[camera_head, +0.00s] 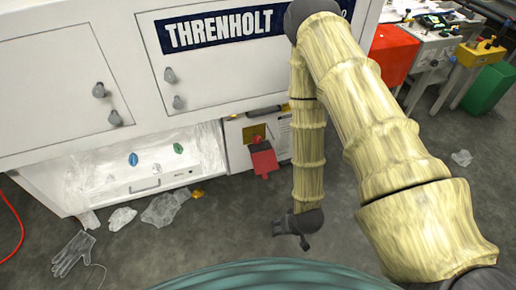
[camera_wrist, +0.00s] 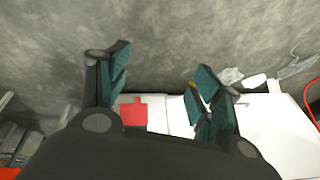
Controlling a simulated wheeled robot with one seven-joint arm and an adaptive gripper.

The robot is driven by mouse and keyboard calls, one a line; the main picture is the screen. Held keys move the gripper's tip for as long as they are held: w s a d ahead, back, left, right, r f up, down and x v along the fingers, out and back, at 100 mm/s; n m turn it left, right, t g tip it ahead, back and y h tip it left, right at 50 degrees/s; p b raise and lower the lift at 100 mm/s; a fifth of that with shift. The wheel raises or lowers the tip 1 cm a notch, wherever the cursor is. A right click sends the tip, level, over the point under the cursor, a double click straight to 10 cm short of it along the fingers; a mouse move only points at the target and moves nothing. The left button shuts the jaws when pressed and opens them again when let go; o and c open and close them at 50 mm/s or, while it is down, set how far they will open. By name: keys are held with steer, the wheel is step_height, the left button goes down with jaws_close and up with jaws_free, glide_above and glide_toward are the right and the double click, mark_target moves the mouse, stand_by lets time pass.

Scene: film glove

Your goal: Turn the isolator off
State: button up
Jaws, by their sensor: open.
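The isolator is a red handle (camera_head: 264,161) on a yellow plate (camera_head: 254,134), set on the white front of the machine marked THRENHOLT. The handle hangs downward from the plate. It also shows as a red shape in the wrist view (camera_wrist: 133,114), beyond the left finger. My gripper (camera_head: 290,236) hangs at the end of my yellow-sleeved arm, below and to the right of the handle and apart from it. In the wrist view my gripper (camera_wrist: 160,78) has its two fingers wide apart with nothing between them.
The machine's white cabinet (camera_head: 230,95) fills the back. Clear film (camera_head: 165,208) and a glove (camera_head: 74,254) lie on the floor at left, near a red cable (camera_head: 15,225). A red bin (camera_head: 393,52) and a green bin (camera_head: 488,88) stand at right. The floor around my gripper is clear.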

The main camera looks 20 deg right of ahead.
steer(key=w+f+m+t+b, duration=0.1)
steer(key=w+f+t+b, duration=0.1)
steer(key=w+f+b, duration=0.4)
steer(key=w+f+m+t+b, duration=0.1)
steer(key=w+f+t+b, duration=0.15)
steer(key=w, duration=0.45)
steer(key=m+t+y+b, duration=0.3)
steer(key=m+t+b, duration=0.5)
steer(key=b, duration=1.9)
glide_toward(258, 141)
steer(key=f+n+t, duration=0.2)
steer(key=b+x, duration=0.4)
steer(key=x, duration=0.4)
steer(key=shift+w+a, duration=0.2)
steer(key=shift+w, duration=0.1)
steer(key=shift+b+x, duration=0.45)
steer(key=shift+x, duration=0.45)
steer(key=shift+c, duration=0.5)
steer(key=c, duration=0.9)
